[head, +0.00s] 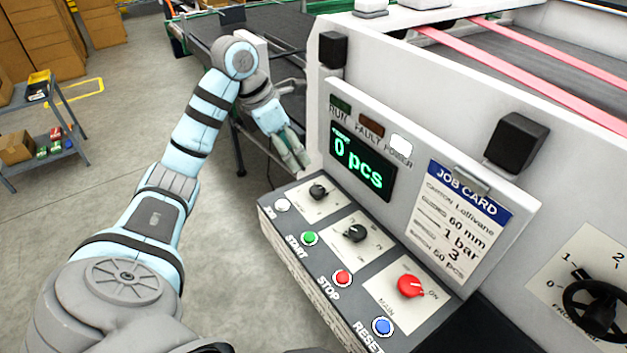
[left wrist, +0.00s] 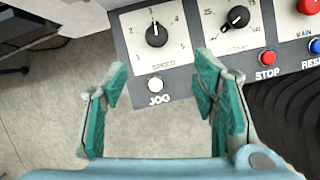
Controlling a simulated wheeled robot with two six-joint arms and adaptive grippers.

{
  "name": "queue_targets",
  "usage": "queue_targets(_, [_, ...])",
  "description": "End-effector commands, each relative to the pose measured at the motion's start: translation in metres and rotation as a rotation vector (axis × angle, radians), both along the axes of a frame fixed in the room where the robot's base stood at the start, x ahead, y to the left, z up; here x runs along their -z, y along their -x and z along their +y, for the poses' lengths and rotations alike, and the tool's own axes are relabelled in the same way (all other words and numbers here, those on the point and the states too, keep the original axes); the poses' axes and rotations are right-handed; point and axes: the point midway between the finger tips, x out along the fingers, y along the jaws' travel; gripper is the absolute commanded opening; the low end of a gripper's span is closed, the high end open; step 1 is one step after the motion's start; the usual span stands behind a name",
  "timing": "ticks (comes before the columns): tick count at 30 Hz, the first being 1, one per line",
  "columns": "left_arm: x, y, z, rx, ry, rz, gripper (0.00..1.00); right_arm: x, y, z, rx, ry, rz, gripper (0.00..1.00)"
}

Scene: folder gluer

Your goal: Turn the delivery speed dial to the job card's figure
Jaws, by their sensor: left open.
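The speed dial (head: 318,192) is a black knob on a pale plate at the console's far left end. In the left wrist view the dial (left wrist: 156,34) sits above the word SPEED, its white mark pointing up, toward the middle of the scale. The job card (head: 461,205) is clipped on the upright panel; it reads 60 mm, 1 bar, 3 and 50 pcs, with row labels too small to read. My left gripper (head: 296,152) is open and empty, just beyond the dial's end of the console. In its wrist view the fingers (left wrist: 160,78) are apart below the dial.
The white JOG button (left wrist: 155,85) lies between dial and fingers. A second black knob (head: 356,233), green START (head: 309,238), red STOP (head: 342,278), blue RESET (head: 382,326) and a red main switch (head: 410,286) share the console. The display (head: 361,163) reads 0 pcs.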

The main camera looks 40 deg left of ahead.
Motion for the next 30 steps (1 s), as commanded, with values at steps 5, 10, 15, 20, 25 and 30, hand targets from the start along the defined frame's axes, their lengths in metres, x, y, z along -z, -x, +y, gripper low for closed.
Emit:
queue_targets(5, [0.036, -0.01, -0.006, -0.016, 0.009, 0.003, 0.54, 0.027, 0.0, -0.002, -0.001, 0.003, 0.0, 0.4])
queue_targets(10, [0.077, -0.026, -0.015, -0.016, 0.009, 0.007, 0.54, 0.031, 0.0, -0.002, -0.001, 0.003, 0.0, 0.4])
queue_targets(15, [0.114, -0.041, -0.023, -0.016, 0.008, 0.004, 0.54, 0.028, 0.0, -0.002, -0.001, 0.003, 0.0, 0.4])
queue_targets(20, [0.131, -0.048, -0.025, -0.016, 0.005, 0.002, 0.54, 0.027, 0.0, -0.002, -0.001, 0.003, 0.0, 0.4])
queue_targets(25, [0.133, -0.048, -0.025, -0.017, 0.004, 0.001, 0.54, 0.027, 0.0, -0.002, -0.001, 0.003, 0.0, 0.4])
queue_targets(30, [0.133, -0.048, -0.025, -0.017, 0.004, 0.001, 0.39, 0.027, 0.0, -0.002, -0.001, 0.003, 0.0, 0.4])
